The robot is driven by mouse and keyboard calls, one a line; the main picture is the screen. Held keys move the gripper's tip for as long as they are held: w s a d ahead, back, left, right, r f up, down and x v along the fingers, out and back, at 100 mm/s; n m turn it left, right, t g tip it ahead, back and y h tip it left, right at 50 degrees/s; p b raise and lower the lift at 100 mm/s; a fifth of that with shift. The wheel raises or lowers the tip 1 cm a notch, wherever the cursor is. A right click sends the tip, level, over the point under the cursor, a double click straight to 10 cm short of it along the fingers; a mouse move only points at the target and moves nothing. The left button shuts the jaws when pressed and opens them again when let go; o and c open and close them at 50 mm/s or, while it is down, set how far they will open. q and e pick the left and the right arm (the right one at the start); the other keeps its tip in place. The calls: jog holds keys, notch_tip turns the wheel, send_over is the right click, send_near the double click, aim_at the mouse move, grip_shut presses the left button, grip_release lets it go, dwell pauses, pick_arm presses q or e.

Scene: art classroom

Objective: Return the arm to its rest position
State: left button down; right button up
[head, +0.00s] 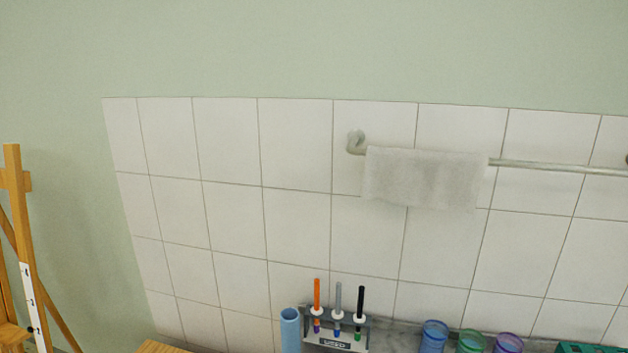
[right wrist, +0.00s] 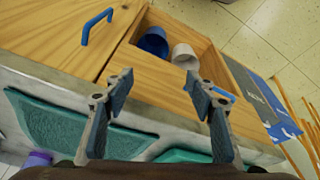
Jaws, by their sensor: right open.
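My right gripper (right wrist: 160,90) shows in the right wrist view with its two fingers spread apart. It is open, and nothing is between the fingertips. It hangs above the edge of a counter (right wrist: 50,80), over a wooden cabinet (right wrist: 75,40). Neither of my arms shows in the head view, so my left gripper is not in view.
A marker rack (head: 335,343), a blue cylinder (head: 290,330) and several coloured jars (head: 434,335) stand by the tiled wall. A towel (head: 425,178) hangs on a rail. An easel (head: 15,200) stands left. An open compartment holds a blue cup (right wrist: 154,42) and a white cup (right wrist: 185,57).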

jog(key=s+f+g+b, duration=0.1)
jog(key=s+f+b, duration=0.1)
jog(key=f, duration=1.3)
jog(key=s+f+b, duration=0.3)
jog(key=f, duration=1.2)
jog(key=s+d+f+g+b, duration=0.1)
jog(key=s+d+f+b, duration=0.2)
jog(key=s+f, duration=1.2)
jog(key=shift+f+b, duration=0.35)
jog(key=shift+f, duration=0.55)
